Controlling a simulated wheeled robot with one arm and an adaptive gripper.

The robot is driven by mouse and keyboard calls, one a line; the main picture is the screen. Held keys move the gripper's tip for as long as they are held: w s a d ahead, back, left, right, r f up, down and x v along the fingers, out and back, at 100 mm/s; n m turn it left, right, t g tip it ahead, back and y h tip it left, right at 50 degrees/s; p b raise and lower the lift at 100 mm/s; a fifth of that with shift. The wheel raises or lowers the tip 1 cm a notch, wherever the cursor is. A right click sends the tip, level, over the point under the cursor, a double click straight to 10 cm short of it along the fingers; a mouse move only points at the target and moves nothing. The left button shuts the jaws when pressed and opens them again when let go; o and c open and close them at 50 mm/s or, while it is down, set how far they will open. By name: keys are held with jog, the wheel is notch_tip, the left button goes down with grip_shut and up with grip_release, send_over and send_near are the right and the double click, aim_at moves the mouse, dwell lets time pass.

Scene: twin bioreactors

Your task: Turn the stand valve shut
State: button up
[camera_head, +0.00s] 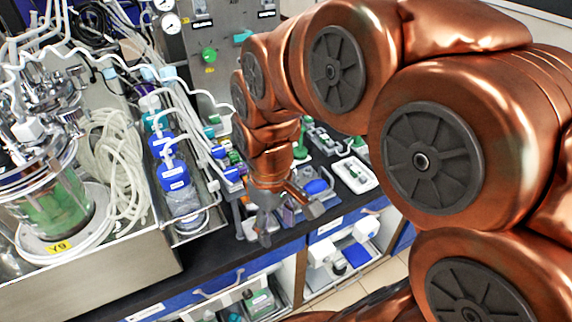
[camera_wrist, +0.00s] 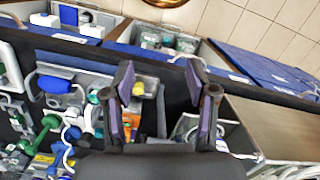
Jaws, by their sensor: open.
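My gripper (camera_head: 285,218) points down over the front edge of the bench, with its two fingers spread apart and nothing between them. In the wrist view the open fingers (camera_wrist: 160,85) reach over the dark bench edge. A blue lever-like part (camera_head: 316,186) sits on a small metal stand just right of my gripper. It appears in the wrist view as a blue handle (camera_wrist: 55,85), left of the fingers and apart from them. I cannot tell for certain that this is the stand valve. A green part (camera_head: 300,140) stands behind my wrist, partly hidden by it.
A glass vessel with green liquid (camera_head: 55,205) and blue-capped bottles (camera_head: 173,175) stand in metal trays at left. A panel with a green knob (camera_head: 209,55) is behind. A white tray (camera_head: 355,175) lies at right. Open drawers (camera_head: 345,255) are below the bench edge.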

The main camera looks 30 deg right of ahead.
jog(key=w+d+f+n, duration=0.1)
jog(key=w+d, duration=0.5)
jog(key=w, duration=0.1)
jog(key=w+d+f+n+t, duration=0.1)
jog(key=w+d+n, duration=0.1)
jog(key=w+d, duration=0.4)
jog(key=w+d+f+n, duration=0.1)
jog(key=w+d+n, duration=0.1)
jog(key=w+d, duration=0.3)
jog(key=shift+w+d+f+p, duration=0.1)
jog(key=shift+w+d+p, duration=0.1)
jog(key=shift+w, duration=0.6)
jog(key=shift+w+d+f+p, duration=0.1)
jog(key=shift+w+d+p, duration=0.1)
jog(key=shift+w, duration=0.6)
jog(key=shift+d+f, duration=0.15)
jog(key=shift+f, duration=0.15)
jog(key=shift+f+p, duration=1.2)
jog(key=shift+f, duration=2.35)
grip_shut()
